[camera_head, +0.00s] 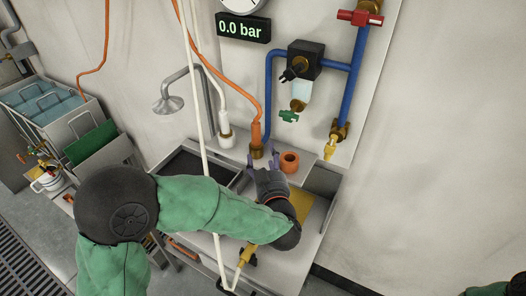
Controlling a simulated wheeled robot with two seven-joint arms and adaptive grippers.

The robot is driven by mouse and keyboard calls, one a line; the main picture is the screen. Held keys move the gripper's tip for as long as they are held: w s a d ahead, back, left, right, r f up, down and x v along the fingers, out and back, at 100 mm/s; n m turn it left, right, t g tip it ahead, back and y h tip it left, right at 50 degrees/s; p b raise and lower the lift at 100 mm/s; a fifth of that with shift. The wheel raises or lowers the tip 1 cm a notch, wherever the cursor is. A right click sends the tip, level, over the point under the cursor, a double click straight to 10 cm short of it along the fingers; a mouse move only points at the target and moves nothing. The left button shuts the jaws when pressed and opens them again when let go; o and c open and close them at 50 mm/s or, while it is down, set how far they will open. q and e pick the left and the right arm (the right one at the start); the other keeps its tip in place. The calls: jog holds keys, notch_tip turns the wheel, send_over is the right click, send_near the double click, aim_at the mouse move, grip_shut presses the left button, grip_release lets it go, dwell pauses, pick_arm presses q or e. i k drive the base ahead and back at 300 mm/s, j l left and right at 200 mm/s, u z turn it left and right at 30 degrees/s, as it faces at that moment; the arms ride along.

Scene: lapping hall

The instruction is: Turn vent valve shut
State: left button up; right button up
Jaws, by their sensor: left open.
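Several valve handles show on the wall panel: a red one (360,17) at the top right, a small green one (289,116) under the clear bowl of the black filter unit (304,61), and a yellow one (330,149) at the foot of the blue pipe. I cannot tell by a label which is the vent valve. My left gripper (262,159) is open, pointing at the panel's foot, below and left of the green handle and apart from it. It is close to the orange hose's brass fitting (257,151). My right gripper is out of view.
A display (244,28) reads 0.0 bar. An orange ring (289,162) sits on the ledge right of my left gripper. A shower-like spout (168,104) and metal bins (92,147) are left.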

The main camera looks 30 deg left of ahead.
aim_at(330, 147)
jog(key=k+l, duration=0.35)
jog(key=l, duration=0.15)
jog(key=k+l, duration=0.4)
jog(key=l, duration=0.1)
